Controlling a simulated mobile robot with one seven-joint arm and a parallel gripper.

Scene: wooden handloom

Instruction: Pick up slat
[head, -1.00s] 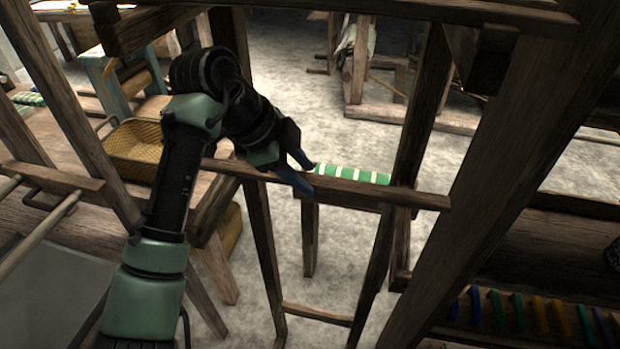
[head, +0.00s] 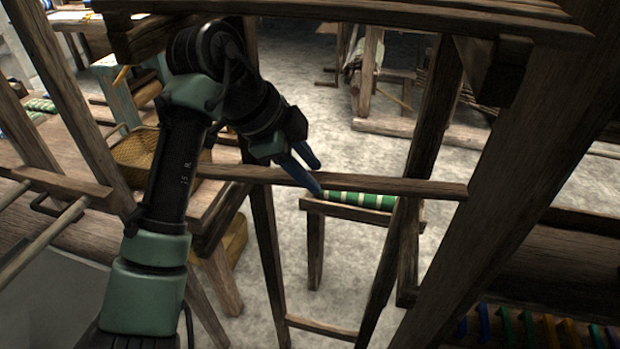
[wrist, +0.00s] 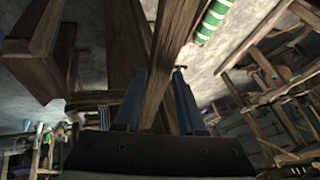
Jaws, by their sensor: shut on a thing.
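The slat (head: 400,186) is a long, dark wooden bar, held nearly level across the middle of the head view. My gripper (head: 314,175) is shut on it near its middle, with one blue finger on each side. In the wrist view the slat (wrist: 168,60) runs lengthwise between the blue fingers (wrist: 165,95). In the head view its left end passes behind my arm, and its right end lies in front of an upright post.
A green and white striped roll (head: 362,201) lies on a small wooden bench (head: 345,211) beyond the slat. Loom posts (head: 430,130) stand at right, and a beam (head: 380,12) crosses overhead. A woven basket (head: 135,150) is at left. Bare floor shows behind.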

